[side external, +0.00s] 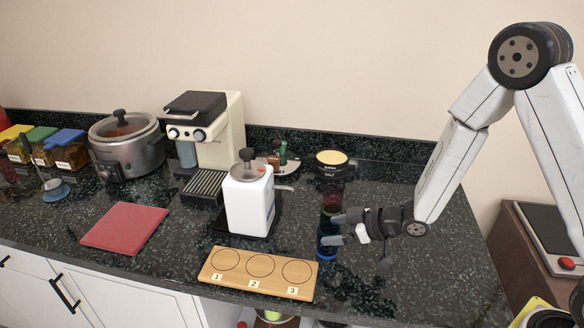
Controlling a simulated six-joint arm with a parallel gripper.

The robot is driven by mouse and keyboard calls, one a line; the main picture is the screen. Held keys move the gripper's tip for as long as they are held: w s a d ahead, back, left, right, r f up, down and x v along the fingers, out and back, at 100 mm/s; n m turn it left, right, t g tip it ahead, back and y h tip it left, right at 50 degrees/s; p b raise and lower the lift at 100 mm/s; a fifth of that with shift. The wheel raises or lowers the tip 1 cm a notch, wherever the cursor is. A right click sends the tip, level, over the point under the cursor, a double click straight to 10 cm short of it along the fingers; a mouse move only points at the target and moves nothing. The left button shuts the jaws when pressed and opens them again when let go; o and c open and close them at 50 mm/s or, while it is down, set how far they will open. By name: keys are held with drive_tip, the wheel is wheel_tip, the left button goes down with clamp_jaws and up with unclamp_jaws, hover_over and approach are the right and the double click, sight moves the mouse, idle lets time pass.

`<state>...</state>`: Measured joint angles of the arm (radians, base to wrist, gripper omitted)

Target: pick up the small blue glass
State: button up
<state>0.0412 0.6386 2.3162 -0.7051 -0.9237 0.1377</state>
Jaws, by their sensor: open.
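A small dark blue glass (326,252) stands upright on the black speckled counter (390,280), just behind the right end of the numbered wooden board. My gripper (333,229) reaches in from the right, low over the counter, with its fingers pointing left. The fingers are apart and overlap the glass in the picture, hiding part of it. I cannot tell whether they touch it or whether the glass lies between them.
The wooden board (240,283) has three marked circles. A white canister (247,205) stands left of the glass. A dark jar labelled SALT (331,171) and a greenish glass (331,209) are behind. A red board (124,228) lies left. The right counter is clear.

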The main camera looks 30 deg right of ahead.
clamp_jaws()
drive_tip(key=shift+r, duration=0.15)
wheel_tip(320, 180, up, 10)
idle(1.1)
idle(0.5)
